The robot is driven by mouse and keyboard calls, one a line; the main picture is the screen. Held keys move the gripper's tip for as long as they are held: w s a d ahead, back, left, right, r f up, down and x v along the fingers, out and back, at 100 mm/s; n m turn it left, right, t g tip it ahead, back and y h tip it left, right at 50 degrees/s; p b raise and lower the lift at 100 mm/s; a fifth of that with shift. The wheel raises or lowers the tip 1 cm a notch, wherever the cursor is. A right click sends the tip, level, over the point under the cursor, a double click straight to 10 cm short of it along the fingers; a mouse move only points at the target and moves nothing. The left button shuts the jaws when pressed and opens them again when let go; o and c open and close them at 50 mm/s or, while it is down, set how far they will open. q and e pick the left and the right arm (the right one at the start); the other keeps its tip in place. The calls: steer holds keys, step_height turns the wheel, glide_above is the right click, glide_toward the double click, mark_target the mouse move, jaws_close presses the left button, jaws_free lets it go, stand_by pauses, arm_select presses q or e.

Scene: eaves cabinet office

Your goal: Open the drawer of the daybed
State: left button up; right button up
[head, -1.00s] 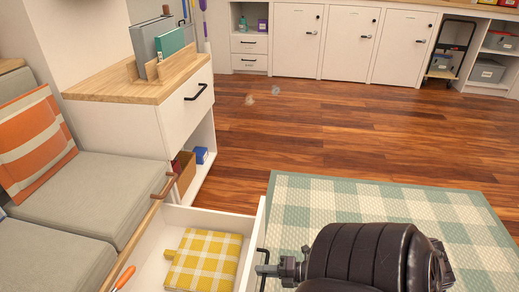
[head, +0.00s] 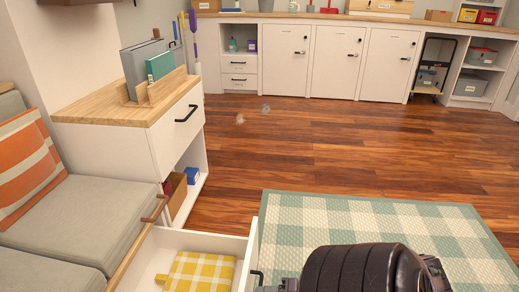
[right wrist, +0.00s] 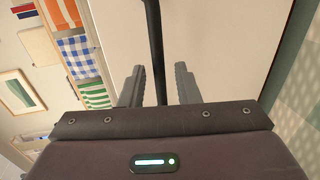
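The daybed (head: 70,215) with grey cushions is at the left of the head view. Its white drawer (head: 251,250) stands open, pulled out toward the rug, with a yellow checked cloth (head: 200,272) inside. The drawer's black bar handle (head: 257,274) is on its front face. My right gripper (head: 268,288) is beside the handle at the bottom edge of the head view. In the right wrist view, the handle (right wrist: 153,45) runs between its two parted fingers (right wrist: 158,85), with gaps on both sides. My left gripper is not in view.
A white cabinet (head: 110,148) with a wooden top stands beyond the drawer. A green checked rug (head: 400,222) lies right of the drawer. The wooden floor (head: 330,140) is mostly clear up to the white cupboards (head: 337,65) at the back.

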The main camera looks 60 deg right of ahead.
steer(key=p+v, duration=0.1)
steer(key=v, duration=0.4)
steer(key=shift+s+d, duration=0.15)
steer(key=shift+s, duration=0.1)
stand_by(0.3)
